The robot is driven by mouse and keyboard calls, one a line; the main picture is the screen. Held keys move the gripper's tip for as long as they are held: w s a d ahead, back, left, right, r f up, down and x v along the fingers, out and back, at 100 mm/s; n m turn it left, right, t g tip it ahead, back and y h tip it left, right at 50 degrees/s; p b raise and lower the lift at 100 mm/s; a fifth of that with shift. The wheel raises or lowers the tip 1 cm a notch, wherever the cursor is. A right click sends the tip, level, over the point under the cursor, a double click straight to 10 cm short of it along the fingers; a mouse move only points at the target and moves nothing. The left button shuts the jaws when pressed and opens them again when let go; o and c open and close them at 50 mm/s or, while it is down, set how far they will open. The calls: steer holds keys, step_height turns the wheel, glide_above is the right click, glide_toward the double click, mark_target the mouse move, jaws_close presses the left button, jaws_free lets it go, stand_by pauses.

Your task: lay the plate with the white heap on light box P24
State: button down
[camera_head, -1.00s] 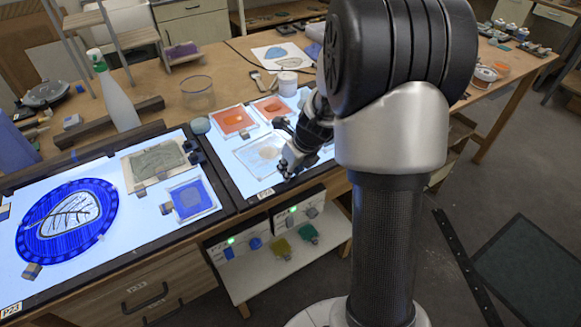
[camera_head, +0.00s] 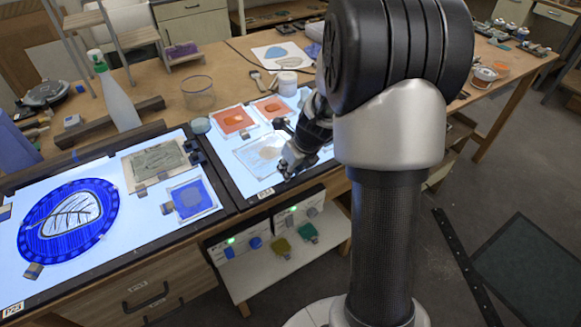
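A clear square plate with a pale whitish heap (camera_head: 265,152) lies on the right-hand light box (camera_head: 232,181). Another lit light box (camera_head: 130,222) stands to its left. My gripper (camera_head: 287,170) is at the right edge of the plate with the pale heap and covers part of that side. It is small, dark and partly turned away, so I cannot tell whether it is open or touches the plate.
Two orange plates (camera_head: 233,122) (camera_head: 271,107) lie behind the pale one. The left box bears a blue disc with a leaf shape (camera_head: 34,240), a grey-green plate (camera_head: 157,160) and a blue plate (camera_head: 191,198). A glass jar (camera_head: 198,92) and a spray bottle (camera_head: 117,98) stand behind.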

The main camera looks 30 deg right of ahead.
steer(key=c, duration=1.3)
jaws_free()
steer(key=o, duration=0.6)
steer(key=shift+r, duration=0.15)
step_height(320, 180, up, 8)
steer(key=p, duration=0.9)
